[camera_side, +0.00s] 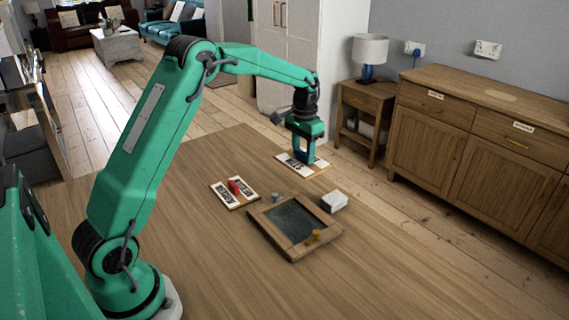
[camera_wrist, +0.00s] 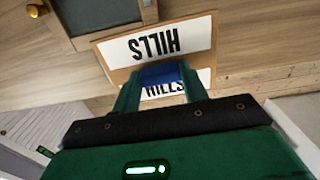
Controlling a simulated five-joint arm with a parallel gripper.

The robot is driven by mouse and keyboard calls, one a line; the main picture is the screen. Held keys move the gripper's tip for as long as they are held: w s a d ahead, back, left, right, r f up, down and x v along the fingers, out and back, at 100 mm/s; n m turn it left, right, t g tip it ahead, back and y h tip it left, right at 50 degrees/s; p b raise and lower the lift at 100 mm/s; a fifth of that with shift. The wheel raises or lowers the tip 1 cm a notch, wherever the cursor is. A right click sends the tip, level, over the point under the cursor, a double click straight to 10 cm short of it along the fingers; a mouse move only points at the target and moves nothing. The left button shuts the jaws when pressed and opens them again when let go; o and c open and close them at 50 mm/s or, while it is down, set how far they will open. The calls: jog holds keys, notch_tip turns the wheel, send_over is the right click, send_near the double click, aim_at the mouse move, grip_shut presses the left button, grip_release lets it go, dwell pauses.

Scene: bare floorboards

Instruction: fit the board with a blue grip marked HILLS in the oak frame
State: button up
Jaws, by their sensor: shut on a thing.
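The board marked HILLS (camera_side: 317,164) is white with a wooden edge and lies past the far end of the frame in the side view. In the wrist view the board (camera_wrist: 199,32) shows its HILLS lettering on both sides of a blue grip (camera_wrist: 158,73). My gripper (camera_side: 303,158) is shut on the blue grip; it also shows in the wrist view (camera_wrist: 160,82). I cannot tell whether the board touches the table. The oak frame (camera_side: 271,234) lies on the table with an empty dark recess. Its corner (camera_wrist: 149,12) shows at the wrist view's top left.
Another lettered board (camera_side: 222,194) with a red grip (camera_side: 234,187) lies left of the frame. A white block (camera_side: 334,202) sits at the frame's right.

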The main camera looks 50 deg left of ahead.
jog(key=shift+s+d+f, duration=0.1)
jog(key=shift+s+d, duration=0.2)
jog(key=shift+d, duration=0.1)
jog(key=s+d+f, duration=0.3)
jog(key=s+d, duration=0.5)
jog(key=s, duration=0.2)
jog(key=shift+d+m, duration=0.3)
jog(key=shift+d, duration=0.05)
jog(key=shift+f, duration=0.1)
jog(key=shift+f, duration=2.35)
jog(key=shift+f, duration=0.85)
dwell(0.5)
jog(key=o, duration=1.1)
